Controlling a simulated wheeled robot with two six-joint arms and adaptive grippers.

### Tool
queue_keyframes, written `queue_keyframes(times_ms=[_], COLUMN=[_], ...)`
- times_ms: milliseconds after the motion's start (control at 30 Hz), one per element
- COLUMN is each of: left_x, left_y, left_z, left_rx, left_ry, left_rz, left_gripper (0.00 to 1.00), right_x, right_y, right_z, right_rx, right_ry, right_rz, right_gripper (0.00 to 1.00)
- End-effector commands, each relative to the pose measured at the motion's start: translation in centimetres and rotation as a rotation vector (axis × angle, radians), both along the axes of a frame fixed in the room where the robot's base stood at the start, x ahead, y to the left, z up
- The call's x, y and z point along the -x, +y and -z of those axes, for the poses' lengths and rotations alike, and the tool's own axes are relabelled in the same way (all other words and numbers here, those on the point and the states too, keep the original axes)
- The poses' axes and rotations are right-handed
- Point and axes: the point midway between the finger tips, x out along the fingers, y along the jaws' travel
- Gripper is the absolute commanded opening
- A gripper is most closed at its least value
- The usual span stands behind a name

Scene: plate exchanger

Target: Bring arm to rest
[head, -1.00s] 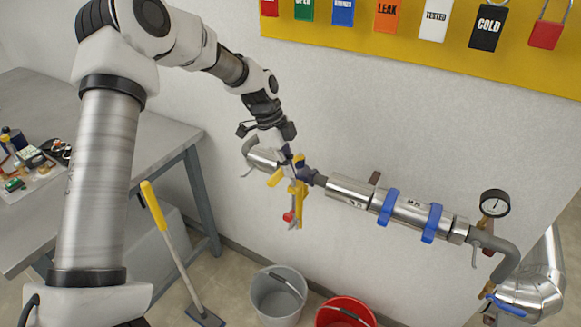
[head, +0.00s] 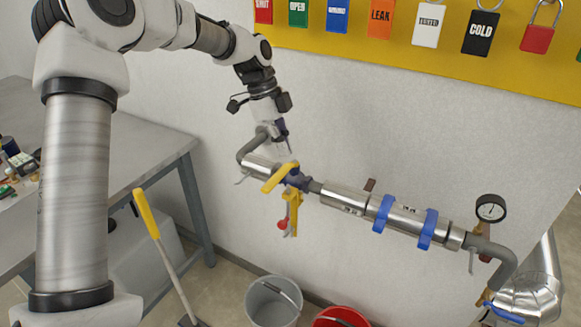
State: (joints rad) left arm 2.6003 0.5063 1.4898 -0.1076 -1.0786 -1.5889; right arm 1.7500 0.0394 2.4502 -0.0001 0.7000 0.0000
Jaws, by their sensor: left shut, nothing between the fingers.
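My left arm (head: 75,190) comes in from the left, bent at the top and reaching down to the right. My left gripper (head: 287,147) is shut and empty, pointing down. In the picture it is just above a valve with a yellow handle (head: 279,177) on the metal pipe (head: 345,198). The fingers appear apart from the handle. A yellow piece with a red tag (head: 283,224) hangs below the valve. My right gripper is not in view.
A grey table (head: 125,140) with small items stands left. A yellow-handled tool (head: 147,214) leans beside it. A grey bucket (head: 272,302) and red bucket (head: 342,316) stand below. A gauge (head: 491,208) is right. A yellow tag board (head: 400,50) hangs on the wall.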

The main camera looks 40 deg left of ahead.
Motion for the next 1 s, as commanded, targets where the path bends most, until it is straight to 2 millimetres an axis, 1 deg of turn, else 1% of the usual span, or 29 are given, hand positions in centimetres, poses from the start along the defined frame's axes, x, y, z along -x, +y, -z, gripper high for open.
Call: queue_keyframes(times_ms=[100, 200, 633, 700, 767, 867, 900, 933, 967, 1000], left_x=[0.0, 0.1, 0.1, 0.0, -0.1, -0.1, 0.3, 0.7, 1.4, 2.7], left_y=[0.3, 0.3, 0.3, 0.0, -0.6, -2.6, -3.7, -4.6, -5.5, -6.7], left_z=[-0.8, -1.0, -0.9, -0.3, 1.3, 6.8, 9.8, 12.3, 14.9, 18.3], left_rx=[-0.001, -0.001, -0.001, -0.004, -0.012, -0.041, -0.057, -0.07, -0.084, -0.101], left_ry=[0.0, 0.0, 0.001, 0.008, 0.024, 0.075, 0.1, 0.121, 0.141, 0.168], left_rz=[0.001, 0.001, 0.001, -0.01, -0.042, -0.161, -0.23, -0.288, -0.349, -0.434], left_gripper=[0.0, 0.0, 0.0, 0.0, 0.0, 0.0, 0.0, 0.0, 0.0, 0.0], right_x=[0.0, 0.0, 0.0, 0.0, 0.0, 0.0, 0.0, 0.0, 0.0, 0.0], right_y=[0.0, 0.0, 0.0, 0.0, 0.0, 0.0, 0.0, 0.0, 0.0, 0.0], right_z=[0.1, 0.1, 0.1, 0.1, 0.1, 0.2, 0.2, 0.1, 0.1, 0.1], right_rx=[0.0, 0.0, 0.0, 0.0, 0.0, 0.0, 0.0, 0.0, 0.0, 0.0], right_ry=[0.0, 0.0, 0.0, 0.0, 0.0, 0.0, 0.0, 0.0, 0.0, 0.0], right_rz=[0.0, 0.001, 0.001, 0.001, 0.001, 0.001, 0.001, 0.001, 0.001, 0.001], right_gripper=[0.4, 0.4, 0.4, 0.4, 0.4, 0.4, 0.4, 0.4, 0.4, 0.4])
